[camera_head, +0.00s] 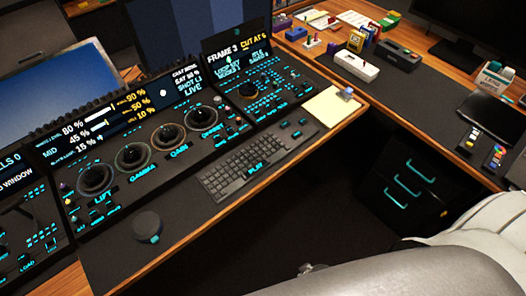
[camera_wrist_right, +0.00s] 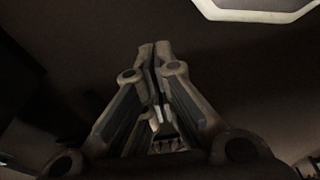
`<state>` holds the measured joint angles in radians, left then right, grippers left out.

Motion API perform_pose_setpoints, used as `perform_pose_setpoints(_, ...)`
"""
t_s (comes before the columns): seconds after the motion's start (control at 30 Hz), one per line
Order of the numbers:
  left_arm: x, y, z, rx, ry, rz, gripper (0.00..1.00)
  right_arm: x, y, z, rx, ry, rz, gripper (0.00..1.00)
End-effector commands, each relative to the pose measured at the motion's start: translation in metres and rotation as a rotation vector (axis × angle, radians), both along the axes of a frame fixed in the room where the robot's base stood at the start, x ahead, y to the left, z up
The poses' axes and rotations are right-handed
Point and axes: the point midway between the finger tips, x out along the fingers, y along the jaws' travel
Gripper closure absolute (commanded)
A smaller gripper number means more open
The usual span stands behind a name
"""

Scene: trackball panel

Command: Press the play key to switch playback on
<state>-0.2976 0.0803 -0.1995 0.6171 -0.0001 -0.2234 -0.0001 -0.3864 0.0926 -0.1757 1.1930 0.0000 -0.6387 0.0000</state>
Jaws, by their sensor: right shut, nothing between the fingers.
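The panel's keyboard (camera_head: 228,176) lies on the dark desk front in the head view. A glowing cyan PLAY label (camera_head: 256,169) shows at its lower edge; I cannot tell which single key is the play key. In the head view a large pale grey part of my arm fills the bottom right, below and apart from the keyboard. My left gripper is not in view.
Left of the keyboard are several trackballs (camera_head: 132,154) with rings and lit screens (camera_head: 112,108) behind. A round black knob (camera_head: 147,226) stands on the front desk strip. A notepad (camera_head: 333,106) lies to the right. The space between the desk and the drawers (camera_head: 408,184) is open.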

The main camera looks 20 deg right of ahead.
Motion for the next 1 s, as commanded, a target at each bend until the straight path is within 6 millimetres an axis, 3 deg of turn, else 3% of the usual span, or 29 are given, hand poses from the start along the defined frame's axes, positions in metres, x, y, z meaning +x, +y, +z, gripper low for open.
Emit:
perform_pose_setpoints(0.03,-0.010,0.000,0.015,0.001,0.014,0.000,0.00,0.010,0.002,0.028,0.002,-0.011,-0.002,1.00)
perform_pose_setpoints(0.17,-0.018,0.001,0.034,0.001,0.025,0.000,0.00,0.033,0.005,0.079,0.004,-0.029,-0.006,1.00)
perform_pose_setpoints(0.5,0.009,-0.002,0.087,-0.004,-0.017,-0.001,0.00,0.078,0.012,0.229,0.011,-0.083,-0.002,1.00)
perform_pose_setpoints(0.67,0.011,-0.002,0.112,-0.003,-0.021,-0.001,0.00,0.096,0.019,0.307,0.018,-0.129,0.026,1.00)
perform_pose_setpoints(0.87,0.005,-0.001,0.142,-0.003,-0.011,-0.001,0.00,0.128,0.040,0.399,0.038,-0.231,0.136,1.00)
perform_pose_setpoints(1.0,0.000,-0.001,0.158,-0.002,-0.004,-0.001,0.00,0.163,0.072,0.447,0.059,-0.348,0.309,1.00)
